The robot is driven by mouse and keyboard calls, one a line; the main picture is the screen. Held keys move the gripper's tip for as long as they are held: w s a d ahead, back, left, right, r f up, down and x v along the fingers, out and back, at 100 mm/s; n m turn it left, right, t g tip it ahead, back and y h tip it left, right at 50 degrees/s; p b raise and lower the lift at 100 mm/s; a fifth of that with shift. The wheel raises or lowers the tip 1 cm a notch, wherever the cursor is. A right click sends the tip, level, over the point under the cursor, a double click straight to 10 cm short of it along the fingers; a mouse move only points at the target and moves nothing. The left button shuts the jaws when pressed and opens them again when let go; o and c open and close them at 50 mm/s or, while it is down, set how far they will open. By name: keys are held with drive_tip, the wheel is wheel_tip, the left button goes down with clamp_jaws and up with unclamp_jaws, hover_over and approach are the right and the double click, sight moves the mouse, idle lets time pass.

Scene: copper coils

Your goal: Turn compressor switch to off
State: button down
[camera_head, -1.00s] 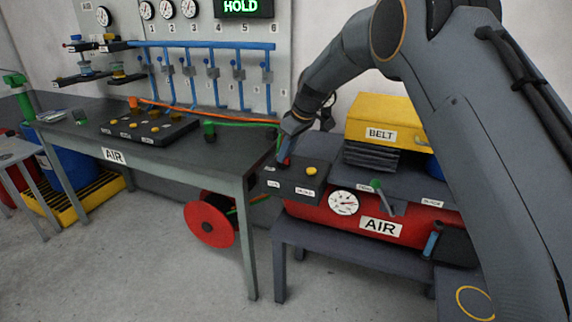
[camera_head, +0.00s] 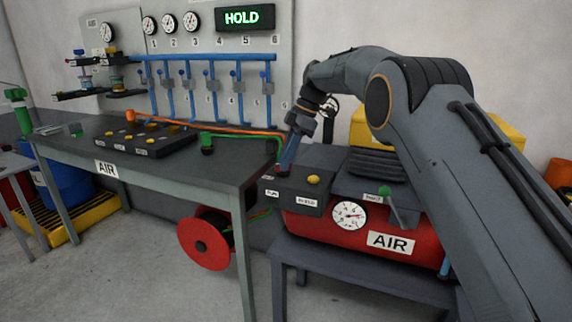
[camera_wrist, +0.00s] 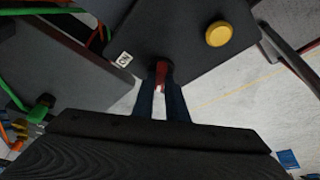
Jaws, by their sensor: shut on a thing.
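The compressor is a red tank (camera_head: 312,226) labelled AIR, with a round gauge (camera_head: 349,215) on its front. A dark control box (camera_head: 305,190) sits at its left end, with a yellow button (camera_head: 313,180) on top. My gripper (camera_head: 284,169) reaches down to the box's top, left of the button. In the wrist view, my gripper's dark blue fingers (camera_wrist: 162,88) are shut on a small red switch (camera_wrist: 161,70). The fingers cover part of the switch; its setting cannot be read. The yellow button (camera_wrist: 219,34) shows to the upper right there.
A dark bench (camera_head: 175,178) labelled AIR stands left, with a button panel (camera_head: 150,146) and hoses on it. A red hose reel (camera_head: 203,244) is below its right end. A yellow belt cover (camera_head: 363,127) rises behind the box. A green-lit HOLD display (camera_head: 244,17) hangs above.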

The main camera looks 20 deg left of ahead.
drive_tip(key=shift+n, duration=0.5)
drive_tip(key=c, duration=1.8)
unclamp_jaws()
drive_tip(key=shift+o, duration=0.2)
drive_tip(key=p+v, duration=0.4)
drive_tip(key=v, duration=0.3)
drive_tip(key=shift+r+p, duration=0.4)
drive_tip(key=shift+w, duration=0.15)
